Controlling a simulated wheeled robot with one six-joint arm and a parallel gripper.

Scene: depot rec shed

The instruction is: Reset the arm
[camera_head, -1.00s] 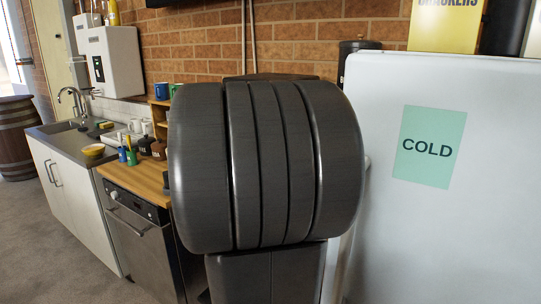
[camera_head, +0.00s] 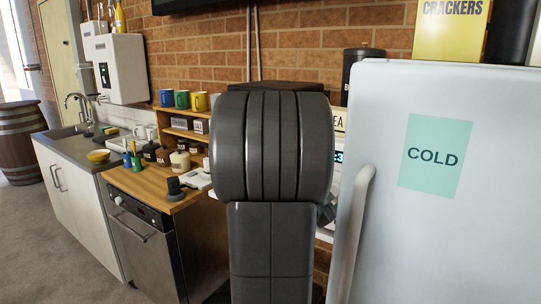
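My arm, a thick dark grey ribbed body, stands upright in the middle of the head camera view. It hides part of the wall and of the counter behind it. My gripper is not visible in this view, so its state and contents do not show.
A white fridge (camera_head: 400,220) with a green COLD sign (camera_head: 435,155) stands close on the right. A wooden counter (camera_head: 150,188) with jars and mugs (camera_head: 182,99) is on the left, over a dishwasher (camera_head: 145,250). Beyond are a sink (camera_head: 68,136) and a barrel (camera_head: 20,142). Grey floor (camera_head: 45,250) is clear at lower left.

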